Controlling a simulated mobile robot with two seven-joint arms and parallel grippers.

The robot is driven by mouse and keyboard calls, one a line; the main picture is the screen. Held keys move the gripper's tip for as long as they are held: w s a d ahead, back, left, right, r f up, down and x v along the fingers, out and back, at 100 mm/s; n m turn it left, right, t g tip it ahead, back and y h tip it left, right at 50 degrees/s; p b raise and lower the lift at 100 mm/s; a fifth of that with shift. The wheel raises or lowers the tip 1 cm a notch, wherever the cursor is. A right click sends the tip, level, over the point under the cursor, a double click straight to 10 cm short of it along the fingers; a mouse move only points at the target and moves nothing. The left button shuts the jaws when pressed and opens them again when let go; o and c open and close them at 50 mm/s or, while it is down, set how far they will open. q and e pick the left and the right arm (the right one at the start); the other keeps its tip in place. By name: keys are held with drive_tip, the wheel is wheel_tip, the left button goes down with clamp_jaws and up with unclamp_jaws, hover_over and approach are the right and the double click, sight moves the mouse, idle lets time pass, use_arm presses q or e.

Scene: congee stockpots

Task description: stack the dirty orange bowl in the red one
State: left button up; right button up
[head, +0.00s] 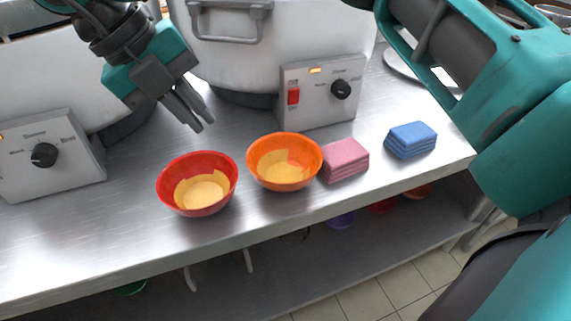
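The red bowl (169,191) stands upright on the steel counter, with yellowish residue inside. The two bowls are close together but apart.
A pink sponge stack (344,161) sits right beside the orange bowl, and a blue one (410,140) further right. Large white stockpots with control boxes (320,92) stand behind. The counter's front edge is close in front of the bowls. A lower shelf (340,255) holds more bowls.

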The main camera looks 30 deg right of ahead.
drive_tip(key=b, duration=0.2)
approach(249, 164)
drive_tip(key=f, duration=0.2)
drive_tip(key=d+f, duration=0.1)
drive_tip(key=shift+s+m, duration=0.3)
drive_tip(key=shift+s, duration=0.05)
drive_tip(key=b+x, duration=0.1)
drive_tip(key=x, duration=0.1)
drive_tip(key=b+x, duration=0.1)
drive_tip(key=x, duration=0.1)
drive_tip(key=shift+w+d+f, duration=0.1)
drive_tip(key=shift+w+f, duration=0.05)
drive_tip(key=shift+d+f, duration=0.25)
drive_tip(key=shift+f, duration=0.15)
drive_tip(key=shift+c, duration=0.2)
clamp_jaws()
